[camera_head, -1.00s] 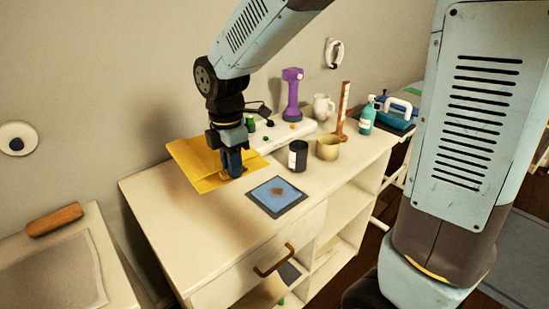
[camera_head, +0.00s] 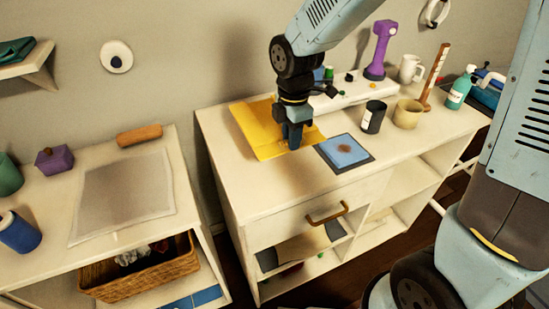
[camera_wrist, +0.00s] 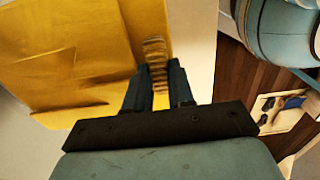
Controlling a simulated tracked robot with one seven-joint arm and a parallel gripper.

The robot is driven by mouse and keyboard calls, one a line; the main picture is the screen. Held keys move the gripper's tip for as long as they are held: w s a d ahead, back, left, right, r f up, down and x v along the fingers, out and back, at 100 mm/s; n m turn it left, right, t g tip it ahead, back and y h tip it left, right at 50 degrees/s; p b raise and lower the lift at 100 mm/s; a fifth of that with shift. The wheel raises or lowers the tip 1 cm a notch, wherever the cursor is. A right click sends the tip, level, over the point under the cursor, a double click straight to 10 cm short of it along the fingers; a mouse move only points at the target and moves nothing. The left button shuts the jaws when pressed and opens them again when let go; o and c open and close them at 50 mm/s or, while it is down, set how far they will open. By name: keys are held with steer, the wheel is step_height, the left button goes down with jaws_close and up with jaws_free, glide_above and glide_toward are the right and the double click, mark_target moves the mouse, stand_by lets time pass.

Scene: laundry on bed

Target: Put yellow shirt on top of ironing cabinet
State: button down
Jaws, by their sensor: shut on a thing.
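The yellow shirt (camera_head: 258,124) is a flat folded piece at the left end of the top of a cream cabinet (camera_head: 235,187). Whether it rests fully on the surface is hard to tell. My gripper (camera_head: 293,140) points down at the shirt's right side and is shut on its edge. In the wrist view, a bunched fold of the shirt (camera_wrist: 70,50) is pinched between the two fingers of my gripper (camera_wrist: 157,80). The fingers partly hide the gripped fold in the head view.
A blue mat with a brown mark (camera_head: 343,152) lies right of the shirt. A black cup (camera_head: 373,117), tan pot (camera_head: 408,114), purple device (camera_head: 380,50) and teal bottle (camera_head: 461,87) stand farther right. A lower counter (camera_head: 190,200) with a grey sheet (camera_head: 122,198) stands left, across a gap.

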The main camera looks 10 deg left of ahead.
mark_target(274, 145)
steer(key=a+f, duration=0.2)
steer(key=f, duration=0.1)
steer(key=a+f, duration=0.2)
steer(key=shift+s+a+f, duration=0.1)
steer(key=shift+s+f, duration=0.05)
steer(key=shift+s, duration=0.1)
steer(key=shift+f, duration=1.45)
steer(key=c, duration=1)
jaws_free()
